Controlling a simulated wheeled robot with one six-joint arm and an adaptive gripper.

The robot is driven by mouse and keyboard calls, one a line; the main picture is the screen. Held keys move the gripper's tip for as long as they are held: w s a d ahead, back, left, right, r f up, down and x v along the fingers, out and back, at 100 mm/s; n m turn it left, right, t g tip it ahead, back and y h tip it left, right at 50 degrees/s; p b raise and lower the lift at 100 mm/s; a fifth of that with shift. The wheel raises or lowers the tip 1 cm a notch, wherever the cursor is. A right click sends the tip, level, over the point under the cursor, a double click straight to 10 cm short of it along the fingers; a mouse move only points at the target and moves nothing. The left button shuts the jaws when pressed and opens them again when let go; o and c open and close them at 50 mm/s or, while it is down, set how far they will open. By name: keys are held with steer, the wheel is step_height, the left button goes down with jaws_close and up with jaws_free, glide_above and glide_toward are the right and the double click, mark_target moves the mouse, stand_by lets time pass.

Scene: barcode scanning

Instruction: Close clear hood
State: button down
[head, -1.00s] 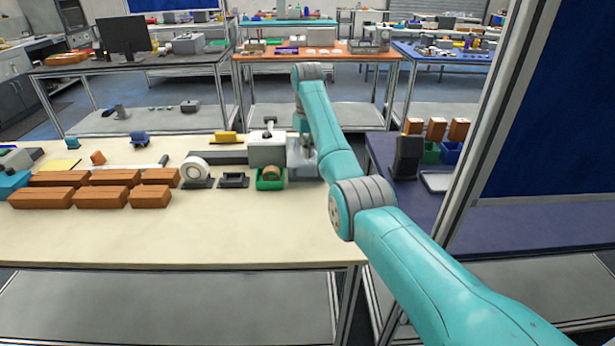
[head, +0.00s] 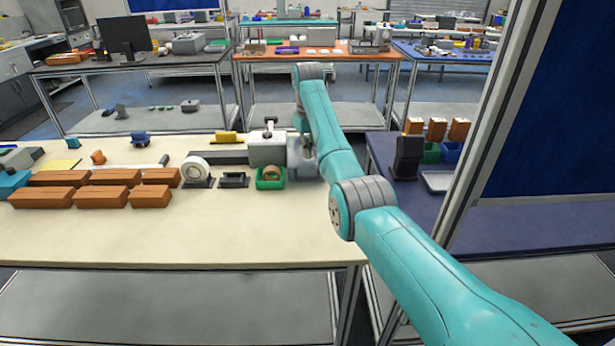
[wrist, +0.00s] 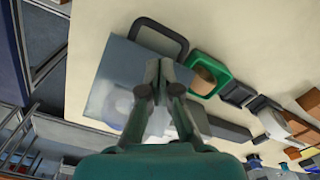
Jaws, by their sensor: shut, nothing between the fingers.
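The clear hood (wrist: 112,90) shows in the wrist view as a see-through, bluish-grey box with blurred shapes inside it. In the head view it is a hazy block (head: 303,168) near the right end of the cream table, partly hidden by my arm. A dark grey rounded frame (wrist: 181,43) stands at its upper right in the wrist view. My gripper (wrist: 165,80) is shut and empty, over the hood's right side. I cannot tell whether it touches the hood. How far the hood is open is not clear.
A green tray with a tape roll (head: 270,180) and a light grey box (head: 267,150) stand close to the left of the hood. A white tape roll (head: 195,171) and several orange-brown boxes (head: 42,197) lie further left. The table's front (head: 200,235) is clear.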

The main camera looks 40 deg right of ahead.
steer(key=shift+w+d+f, duration=0.45)
steer(key=shift+w+d, duration=0.1)
steer(key=shift+w, duration=0.2)
stand_by(0.8)
stand_by(0.8)
steer(key=shift+r, duration=2.5)
